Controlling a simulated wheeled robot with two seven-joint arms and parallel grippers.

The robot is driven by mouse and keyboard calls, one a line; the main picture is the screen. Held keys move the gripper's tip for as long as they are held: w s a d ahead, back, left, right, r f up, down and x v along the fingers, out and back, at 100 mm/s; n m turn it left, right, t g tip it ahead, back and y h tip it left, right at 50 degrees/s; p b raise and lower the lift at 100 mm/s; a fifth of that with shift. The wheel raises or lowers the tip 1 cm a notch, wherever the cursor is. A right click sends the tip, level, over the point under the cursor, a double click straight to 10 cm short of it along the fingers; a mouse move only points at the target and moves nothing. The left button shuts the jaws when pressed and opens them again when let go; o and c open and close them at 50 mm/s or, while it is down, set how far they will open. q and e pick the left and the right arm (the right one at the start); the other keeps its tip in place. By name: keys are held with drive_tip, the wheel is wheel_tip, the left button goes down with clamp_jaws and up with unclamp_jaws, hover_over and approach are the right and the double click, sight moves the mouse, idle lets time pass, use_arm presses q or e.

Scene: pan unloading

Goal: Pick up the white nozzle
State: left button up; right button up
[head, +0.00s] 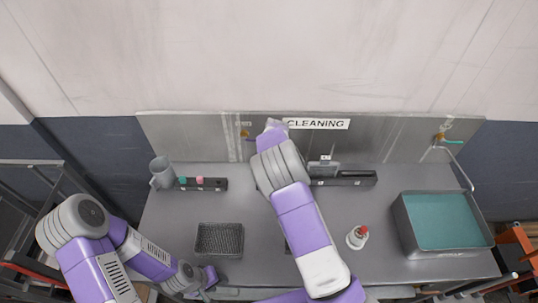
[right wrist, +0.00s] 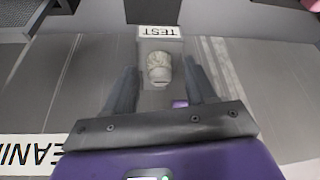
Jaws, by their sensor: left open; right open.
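A whitish, rounded piece that looks like the white nozzle (right wrist: 159,69) shows in the right wrist view, in front of a TEST label. My right gripper (right wrist: 158,78) is open, with one dark finger on each side of it in the picture. I cannot tell whether the fingers touch it. In the head view my right arm reaches up to the back panel and hides the nozzle and most of that gripper. My left gripper (head: 211,277) is open and empty at the front left edge of the table.
On the grey table (head: 160,235) stand a grey jug (head: 161,172), a black mesh basket (head: 219,240), a small red-topped bottle (head: 357,237) and a teal-filled basin (head: 447,222). Dark racks (head: 204,184) line the back. A CLEANING sign (head: 318,124) is on the back panel.

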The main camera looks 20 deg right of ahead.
drive_tip(key=shift+f, duration=0.1)
drive_tip(key=shift+c, duration=0.4)
clamp_jaws()
drive_tip(key=shift+w, duration=0.1)
wheel_tip(320, 180, up, 10)
idle(0.3)
